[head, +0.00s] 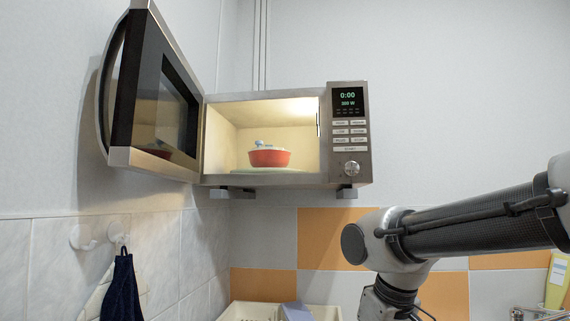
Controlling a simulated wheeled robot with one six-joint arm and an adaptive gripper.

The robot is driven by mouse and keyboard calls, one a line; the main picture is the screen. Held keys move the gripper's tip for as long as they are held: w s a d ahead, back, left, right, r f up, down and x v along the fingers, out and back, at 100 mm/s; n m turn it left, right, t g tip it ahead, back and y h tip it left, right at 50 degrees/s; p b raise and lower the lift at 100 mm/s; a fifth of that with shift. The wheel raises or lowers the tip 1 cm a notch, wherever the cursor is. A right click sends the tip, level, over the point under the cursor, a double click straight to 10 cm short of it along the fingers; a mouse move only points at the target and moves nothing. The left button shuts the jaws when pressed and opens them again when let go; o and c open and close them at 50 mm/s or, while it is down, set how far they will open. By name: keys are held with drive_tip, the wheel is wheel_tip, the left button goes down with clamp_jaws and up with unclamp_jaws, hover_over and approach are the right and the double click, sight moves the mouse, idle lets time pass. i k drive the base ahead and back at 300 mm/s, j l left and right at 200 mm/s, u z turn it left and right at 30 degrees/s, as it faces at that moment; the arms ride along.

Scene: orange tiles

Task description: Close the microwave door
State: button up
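The microwave (351,178) is mounted on brackets on the wall, with its lit cavity facing me. Its door (152,95) is hinged on the left side and stands wide open, swung out toward me beside the left wall. A curved handle (103,85) runs along the door's outer left edge. A red bowl (269,158) with a pale lid sits inside on the turntable (247,168). My arm enters from the right and bends down at the lower right, below and right of the microwave. My gripper is out of the frame.
Below the microwave is a cream dish rack (237,311). Wall hooks with a dark blue cloth (122,290) hang at the lower left, under the door. A yellow bottle (556,283) and a wire holder stand at the far right. The space before the microwave's opening is clear.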

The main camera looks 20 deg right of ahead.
sight(158, 116)
drive_tip(key=k+l+z, duration=0.1)
drive_tip(key=k+l, duration=0.25)
drive_tip(key=k+j, duration=0.1)
drive_tip(key=j, duration=0.3)
drive_tip(key=k+j+z, duration=0.15)
drive_tip(key=j, duration=0.65)
drive_tip(key=k+j+z, duration=0.15)
drive_tip(key=j, duration=0.2)
drive_tip(key=k+j, duration=0.15)
drive_tip(key=j, duration=0.25)
drive_tip(key=k+j+z, duration=0.1)
drive_tip(key=j, duration=0.25)
drive_tip(key=k+j+z, duration=0.1)
drive_tip(key=j, duration=0.25)
drive_tip(key=k, duration=0.05)
